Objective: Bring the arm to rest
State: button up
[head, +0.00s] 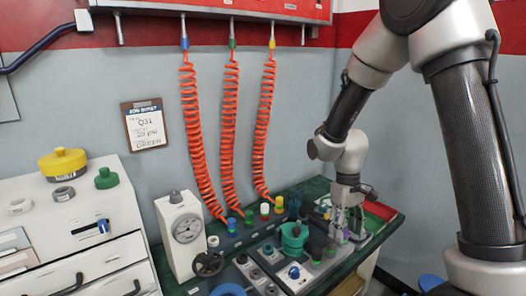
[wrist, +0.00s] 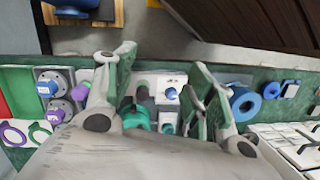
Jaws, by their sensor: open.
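My gripper (head: 345,212) hangs from my arm above the right part of the green workbench (head: 375,232) in the head view. In the wrist view my gripper (wrist: 165,95) has its two fingers wide apart with nothing held between them. The arm is bent, coming down from the upper right of the head view.
Three orange coiled hoses (head: 198,140) hang from the red panel to the bench. A white gauge unit (head: 182,230) and a green cylinder (head: 293,236) stand on the bench. A white drawer cabinet (head: 75,225) is at left. A clipboard (head: 146,125) hangs on the wall.

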jog(key=s+d+r+m+t, duration=0.2)
jog(key=s+d+r, duration=0.3)
jog(key=s+r, duration=0.3)
jog(key=s+d+r+m+t, duration=0.2)
jog(key=s+d+r+t, duration=0.2)
jog(key=s+r, duration=0.5)
notch_tip(320, 180, up, 6)
jog(key=shift+s+d+m+t, duration=0.15)
jog(key=shift+d+m+t, duration=0.25)
jog(key=shift+d, duration=0.5)
jog(key=shift+c, duration=0.5)
